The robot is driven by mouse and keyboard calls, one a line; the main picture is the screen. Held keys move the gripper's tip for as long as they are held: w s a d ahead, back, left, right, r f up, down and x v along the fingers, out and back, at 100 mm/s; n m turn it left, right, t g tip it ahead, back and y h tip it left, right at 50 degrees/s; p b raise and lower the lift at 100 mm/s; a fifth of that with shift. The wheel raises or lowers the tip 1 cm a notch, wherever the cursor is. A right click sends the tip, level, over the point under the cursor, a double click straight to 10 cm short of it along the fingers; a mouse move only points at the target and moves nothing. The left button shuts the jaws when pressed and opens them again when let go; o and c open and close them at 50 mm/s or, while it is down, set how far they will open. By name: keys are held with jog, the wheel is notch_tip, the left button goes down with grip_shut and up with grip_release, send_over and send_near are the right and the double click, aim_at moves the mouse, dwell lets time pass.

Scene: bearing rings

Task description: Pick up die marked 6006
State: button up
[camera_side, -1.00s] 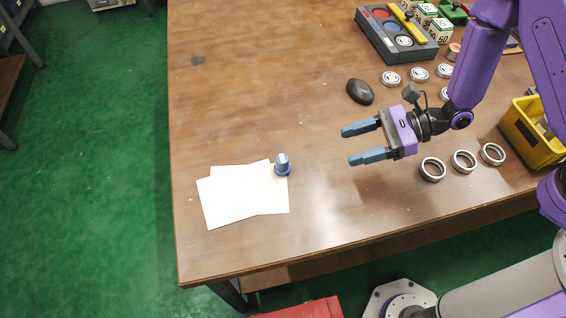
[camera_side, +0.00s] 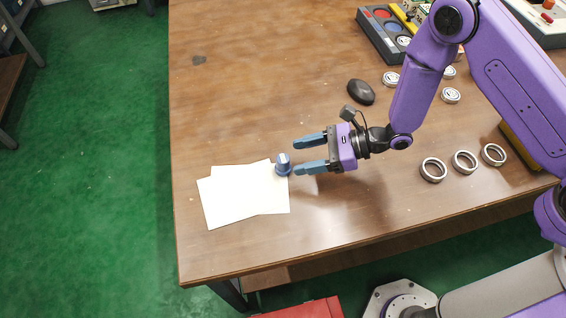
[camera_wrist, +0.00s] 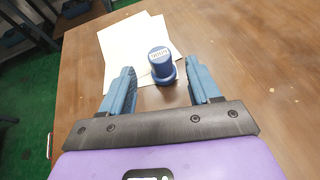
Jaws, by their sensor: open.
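The die (camera_side: 283,164) is a small blue stepped cylinder with a pale top. It stands upright at the right edge of the white papers in the side view. In the wrist view the die appears ahead of the gap between the fingertips (camera_wrist: 162,80).
White papers (camera_side: 240,198) lie left of the die. Several metal rings (camera_side: 433,170) lie to the right, and a dark oval object (camera_side: 361,92) lies behind my gripper. A tray with coloured round wells (camera_side: 374,32) is at the back. The table (camera_side: 260,100) is clear behind the papers.

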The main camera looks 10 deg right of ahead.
aim_at(283, 161)
jog(key=shift+x, duration=2.8)
jog(key=shift+f, duration=0.1)
jog(key=shift+c, duration=0.3)
jog(key=c, duration=1)
